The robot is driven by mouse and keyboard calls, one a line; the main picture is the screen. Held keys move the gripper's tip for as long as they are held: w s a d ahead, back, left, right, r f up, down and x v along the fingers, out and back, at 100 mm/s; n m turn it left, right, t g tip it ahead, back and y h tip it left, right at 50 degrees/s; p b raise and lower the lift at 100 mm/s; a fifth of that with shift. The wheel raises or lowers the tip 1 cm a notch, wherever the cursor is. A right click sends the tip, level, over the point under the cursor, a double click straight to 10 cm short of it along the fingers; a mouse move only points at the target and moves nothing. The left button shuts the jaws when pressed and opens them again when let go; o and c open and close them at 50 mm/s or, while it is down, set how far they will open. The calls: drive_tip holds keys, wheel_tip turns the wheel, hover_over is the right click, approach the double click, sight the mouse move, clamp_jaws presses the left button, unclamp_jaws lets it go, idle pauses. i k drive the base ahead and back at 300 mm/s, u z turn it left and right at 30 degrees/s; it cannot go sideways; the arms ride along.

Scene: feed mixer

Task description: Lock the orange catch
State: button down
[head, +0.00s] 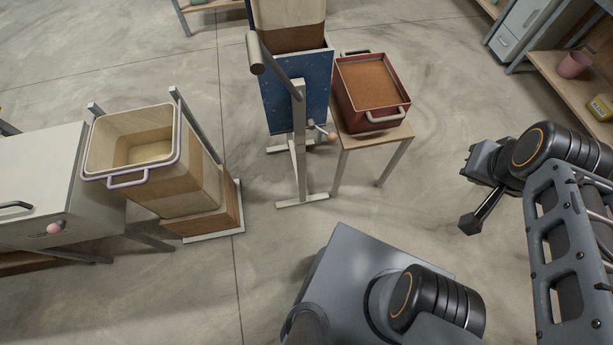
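A small lever with an orange-pink knob (331,137) sticks out low on the right side of the blue-panelled mixer stand (283,100). It looks like the orange catch, but it is too small to tell how it is set. A paler pink knob (55,228) sits on the front of the white cabinet at the left. My gripper (474,192) hangs over bare floor at the right, well apart from the stand and both knobs.
A red bin of brown feed (345,95) stands on a small table (385,136) right of the stand. A grey crank arm (275,70) crosses the stand. A cream bin (182,150) sits by the white cabinet (40,175). Shelving (560,80) is at upper right. Floor between is clear.

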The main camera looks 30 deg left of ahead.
sight(331, 136)
drive_tip(key=k, duration=0.65)
drive_tip(key=u, duration=2.1)
drive_tip(key=i, duration=0.5)
drive_tip(key=z, duration=0.1)
